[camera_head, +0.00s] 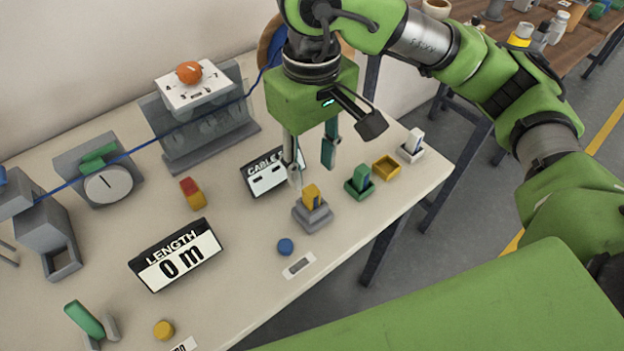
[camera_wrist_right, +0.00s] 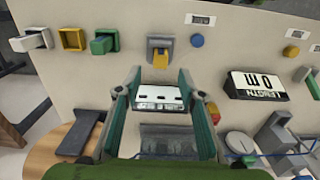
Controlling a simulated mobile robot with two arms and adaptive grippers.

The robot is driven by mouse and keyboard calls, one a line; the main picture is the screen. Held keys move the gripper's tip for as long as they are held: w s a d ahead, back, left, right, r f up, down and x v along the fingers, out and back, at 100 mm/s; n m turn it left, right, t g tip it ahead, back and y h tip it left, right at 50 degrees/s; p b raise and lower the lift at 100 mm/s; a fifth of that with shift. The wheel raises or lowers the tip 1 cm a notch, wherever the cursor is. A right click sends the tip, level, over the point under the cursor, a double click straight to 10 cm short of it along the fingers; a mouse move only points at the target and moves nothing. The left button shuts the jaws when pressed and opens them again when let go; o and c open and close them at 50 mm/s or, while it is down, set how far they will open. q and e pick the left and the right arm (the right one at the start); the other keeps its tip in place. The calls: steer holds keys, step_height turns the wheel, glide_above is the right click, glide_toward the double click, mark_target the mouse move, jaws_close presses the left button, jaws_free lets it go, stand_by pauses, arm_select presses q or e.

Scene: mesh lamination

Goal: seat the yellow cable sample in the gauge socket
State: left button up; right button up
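The yellow cable sample (camera_head: 312,195) stands in the grey gauge socket (camera_head: 313,216) near the table's front edge. Its lower end is hidden inside the socket. In the right wrist view the yellow sample (camera_wrist_right: 160,61) and the grey socket (camera_wrist_right: 153,43) lie just beyond the fingertips, between the fingers' lines. My right gripper (camera_head: 312,174) is open and empty, with its fingers apart above and behind the sample. It also shows open in the right wrist view (camera_wrist_right: 159,74). My left gripper is in neither view.
To the right stand a green holder (camera_head: 358,190) with a green sample, an empty yellow holder (camera_head: 386,167) and a white holder (camera_head: 410,152) with a white sample. A cable display (camera_head: 268,178) stands behind the socket. A blue button (camera_head: 285,247) and length display (camera_head: 175,255) are left.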

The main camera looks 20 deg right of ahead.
mark_target(312, 190)
steer(key=shift+r, duration=1.9)
steer(key=shift+f, duration=0.1)
